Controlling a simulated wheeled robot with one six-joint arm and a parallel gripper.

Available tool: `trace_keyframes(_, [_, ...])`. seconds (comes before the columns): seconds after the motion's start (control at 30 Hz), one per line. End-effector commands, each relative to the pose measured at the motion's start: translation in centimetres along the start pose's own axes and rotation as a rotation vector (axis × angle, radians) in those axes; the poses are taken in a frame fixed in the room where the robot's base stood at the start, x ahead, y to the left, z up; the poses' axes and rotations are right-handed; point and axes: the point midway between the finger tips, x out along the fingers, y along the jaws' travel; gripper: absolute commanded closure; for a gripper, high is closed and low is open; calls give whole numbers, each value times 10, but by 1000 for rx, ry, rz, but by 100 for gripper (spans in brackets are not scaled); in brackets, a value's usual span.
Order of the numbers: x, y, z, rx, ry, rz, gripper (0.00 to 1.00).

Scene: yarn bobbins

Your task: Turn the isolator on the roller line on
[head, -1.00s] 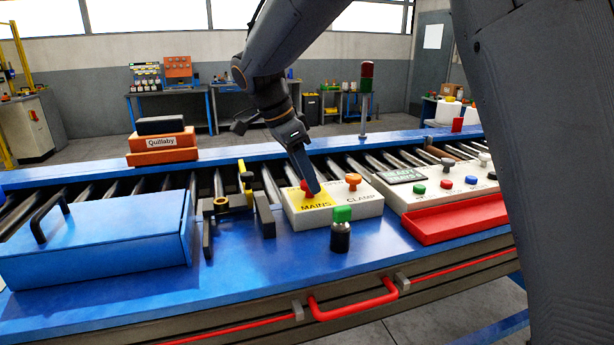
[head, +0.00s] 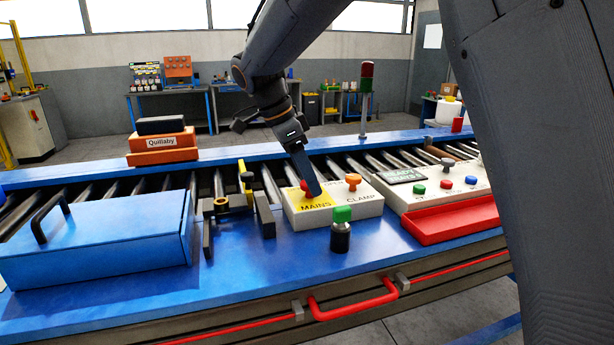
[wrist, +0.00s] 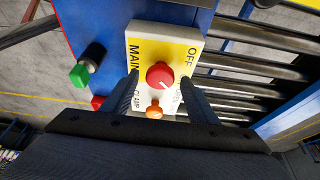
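The isolator is a red rotary knob (wrist: 159,74) on a yellow plate marked MAINS and OFF (wrist: 182,50). The plate is on a pale control box (head: 345,208) on the roller line. My gripper (wrist: 160,78) is open, with one fingertip on each side of the knob and a small gap visible on both sides. A white mark on the knob points to the lower right in the wrist view. Part of the lettering near the right finger is hidden. In the head view my gripper (head: 312,190) covers part of the knob.
An orange knob (head: 353,180) marked CLAMP is on the same box. To the right are a button panel with a display (head: 401,176) and a red tray (head: 450,224). A blue lidded box (head: 100,245) is at left.

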Motion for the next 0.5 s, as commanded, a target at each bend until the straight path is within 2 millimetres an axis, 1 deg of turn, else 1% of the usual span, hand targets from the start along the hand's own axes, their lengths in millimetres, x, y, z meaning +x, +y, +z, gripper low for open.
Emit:
trace_keyframes(0.17, [-1,0,0,-1,0,0,46])
trace_keyframes(0.27, [-7,-1,1,0,-1,-2,46])
trace_keyframes(0.37, [-20,-1,1,0,-1,-3,46])
trace_keyframes(0.5, [-44,-1,1,1,-2,-4,46])
